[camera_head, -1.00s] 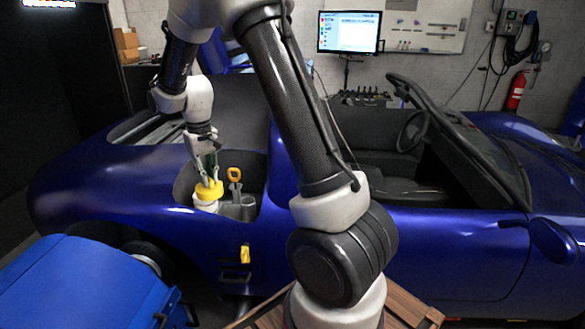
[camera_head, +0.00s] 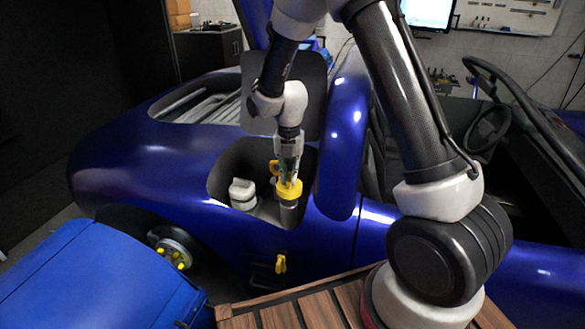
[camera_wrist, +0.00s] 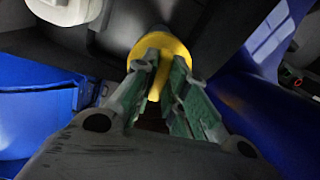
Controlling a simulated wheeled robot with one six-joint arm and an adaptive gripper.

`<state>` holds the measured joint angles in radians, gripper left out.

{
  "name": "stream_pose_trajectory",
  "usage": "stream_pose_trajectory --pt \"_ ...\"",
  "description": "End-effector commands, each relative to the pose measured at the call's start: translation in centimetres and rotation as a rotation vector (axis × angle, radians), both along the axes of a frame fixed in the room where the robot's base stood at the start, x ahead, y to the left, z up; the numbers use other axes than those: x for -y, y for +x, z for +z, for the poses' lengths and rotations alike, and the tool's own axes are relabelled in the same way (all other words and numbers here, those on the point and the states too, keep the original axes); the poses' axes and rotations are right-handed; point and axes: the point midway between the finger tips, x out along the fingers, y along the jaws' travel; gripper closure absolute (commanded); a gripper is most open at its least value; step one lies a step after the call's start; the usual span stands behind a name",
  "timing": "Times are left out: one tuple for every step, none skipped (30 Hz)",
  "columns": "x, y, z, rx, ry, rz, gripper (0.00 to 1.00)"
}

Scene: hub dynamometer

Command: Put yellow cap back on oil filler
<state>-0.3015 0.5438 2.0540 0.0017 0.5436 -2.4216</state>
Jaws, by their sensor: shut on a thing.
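My gripper (camera_head: 289,176) is shut on the yellow cap (camera_head: 289,190) inside the open bay in the blue car's side. The cap is directly over a grey upright cylinder (camera_head: 288,214), which looks like the oil filler neck. I cannot tell whether the cap touches or sits on it. In the wrist view the green-padded fingers close on the yellow cap (camera_wrist: 158,60), and what lies beneath it is mostly hidden.
A yellow dipstick handle (camera_head: 275,169) stands close behind my gripper. The bay is narrow, with blue bodywork (camera_head: 345,150) to its right. A blue cabinet (camera_head: 90,275) is at the lower left.

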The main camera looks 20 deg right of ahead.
Motion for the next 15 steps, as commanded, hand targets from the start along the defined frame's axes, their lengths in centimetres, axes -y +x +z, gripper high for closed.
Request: stream_pose_trajectory --pt "-0.1 -0.1 -0.2 0.0 0.0 0.044 1.0" --pt "-0.2 -0.1 -0.2 0.0 0.0 0.065 1.0" --pt "-0.2 -0.1 -0.4 0.0 0.0 0.086 1.0" --pt "-0.2 -0.1 -0.5 0.0 0.0 0.095 1.0" --pt "-0.2 -0.1 -0.7 0.0 0.0 0.102 1.0" --pt "-0.2 -0.1 -0.9 -0.001 0.0 0.106 1.0" --pt "-0.2 -0.2 -1.2 -0.001 0.0 0.107 1.0" --pt "-0.2 -0.2 -1.4 -0.003 -0.001 0.106 1.0" --pt "-0.2 -0.2 -1.8 -0.002 0.0 0.105 1.0" --pt "-0.2 -0.1 -2.1 -0.001 0.0 0.105 1.0" --pt "-0.2 -0.2 -2.5 -0.001 0.0 0.105 1.0" --pt "-0.2 -0.2 -3.0 -0.003 -0.001 0.104 1.0" --pt "-0.2 -0.2 -3.3 -0.003 -0.001 0.104 1.0" --pt "-0.2 -0.2 -3.6 -0.001 0.0 0.104 1.0" --pt "-0.2 -0.2 -4.0 -0.001 0.0 0.104 1.0"
